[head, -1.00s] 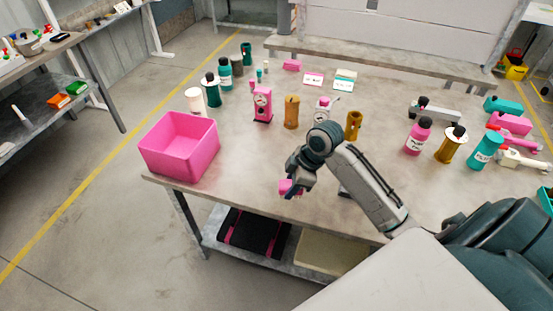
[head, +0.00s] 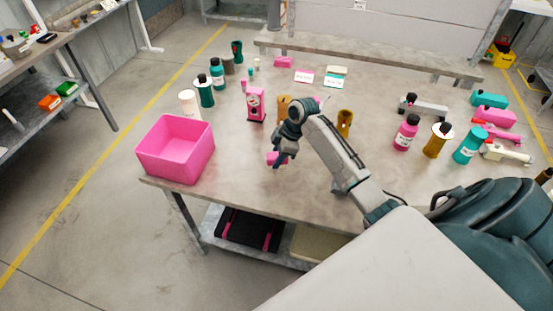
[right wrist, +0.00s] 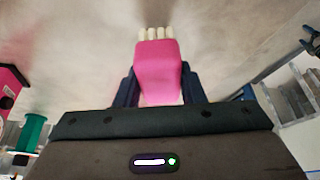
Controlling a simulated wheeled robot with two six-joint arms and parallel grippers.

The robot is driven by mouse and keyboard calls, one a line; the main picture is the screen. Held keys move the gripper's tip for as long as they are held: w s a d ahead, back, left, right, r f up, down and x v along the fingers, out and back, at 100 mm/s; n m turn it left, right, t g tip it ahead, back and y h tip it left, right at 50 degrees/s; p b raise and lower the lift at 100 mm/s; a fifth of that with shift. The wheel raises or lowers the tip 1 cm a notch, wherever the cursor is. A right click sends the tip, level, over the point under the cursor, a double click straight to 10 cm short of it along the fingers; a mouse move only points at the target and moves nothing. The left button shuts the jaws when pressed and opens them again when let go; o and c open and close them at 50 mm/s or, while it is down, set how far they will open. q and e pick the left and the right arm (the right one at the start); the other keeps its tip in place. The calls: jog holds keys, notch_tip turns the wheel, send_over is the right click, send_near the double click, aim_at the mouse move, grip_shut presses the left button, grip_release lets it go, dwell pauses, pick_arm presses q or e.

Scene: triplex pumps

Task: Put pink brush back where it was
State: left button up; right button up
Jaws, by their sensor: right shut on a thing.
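The pink brush (right wrist: 158,65) is between the fingers of my right gripper (right wrist: 158,88) in the right wrist view. It has a pink body and pale bristle tufts at its far end. In the head view my right gripper (head: 279,158) is shut on the pink brush (head: 271,158) above the front part of the table, right of the pink bin. Much of the brush is hidden by the fingers. My left gripper is not in view.
An open pink bin (head: 175,155) stands at the table's front left corner. A pink device (head: 255,105) and brown holders (head: 345,122) stand behind the arm. Bottles, including a pink one (head: 407,133), stand at right. The front middle of the table (head: 235,180) is clear.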

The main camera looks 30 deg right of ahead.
jog(key=shift+w+d, duration=0.1)
jog(key=shift+w, duration=0.15)
jog(key=shift+f+p, duration=0.3)
notch_tip(320, 180, down, 2)
jog(key=shift+f+p, duration=0.1)
jog(key=shift+p, duration=0.45)
jog(key=shift+f, duration=0.35)
jog(key=shift+f, duration=0.1)
jog(key=shift+f, duration=0.15)
jog(key=o, duration=1)
jog(key=shift+c, duration=0.2)
